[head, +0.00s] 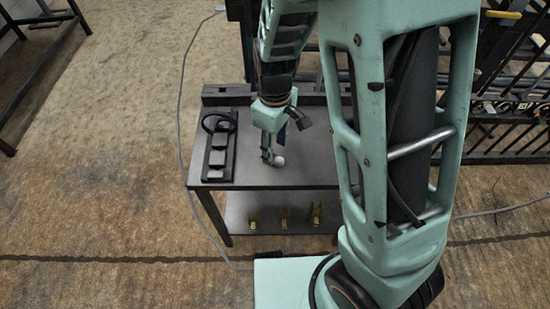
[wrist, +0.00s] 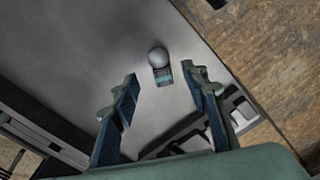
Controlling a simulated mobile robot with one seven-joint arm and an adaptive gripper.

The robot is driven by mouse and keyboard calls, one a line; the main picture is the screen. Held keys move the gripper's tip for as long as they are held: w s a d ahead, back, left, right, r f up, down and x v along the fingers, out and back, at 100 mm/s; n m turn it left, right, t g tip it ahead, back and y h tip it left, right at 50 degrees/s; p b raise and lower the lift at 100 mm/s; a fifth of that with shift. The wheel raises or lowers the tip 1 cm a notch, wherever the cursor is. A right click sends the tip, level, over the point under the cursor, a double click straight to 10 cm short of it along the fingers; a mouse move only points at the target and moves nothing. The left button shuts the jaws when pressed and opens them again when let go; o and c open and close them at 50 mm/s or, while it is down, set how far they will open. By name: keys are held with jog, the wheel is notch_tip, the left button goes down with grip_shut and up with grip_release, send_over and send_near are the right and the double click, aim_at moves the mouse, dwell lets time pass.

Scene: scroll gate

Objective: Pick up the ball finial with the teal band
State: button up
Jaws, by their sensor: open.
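The ball finial (wrist: 159,62) shows in the wrist view, a pale grey ball on a short stem with a teal band. It lies on the dark grey table top (wrist: 75,50), ahead of and between my open fingers, touching neither. In the head view the finial (head: 279,161) is a small pale ball beside my fingertips. My gripper (wrist: 160,95) is open and empty in the wrist view. In the head view my gripper (head: 268,155) points down close over the table, and the finial's band is too small to make out.
A black rack with block-like parts and a ring (head: 218,145) lies at the table's left side. A dark bar (head: 225,93) runs along the back edge. Several brass pieces (head: 285,217) stand on the lower shelf. The table top right of the finial looks clear.

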aim_at(275, 158)
notch_tip(275, 158, down, 4)
jog(key=shift+s+f+b, duration=0.1)
jog(key=shift+f+b, duration=0.1)
jog(key=shift+b, duration=0.4)
jog(key=shift+c, duration=0.2)
jog(key=shift+r, duration=0.1)
grip_shut()
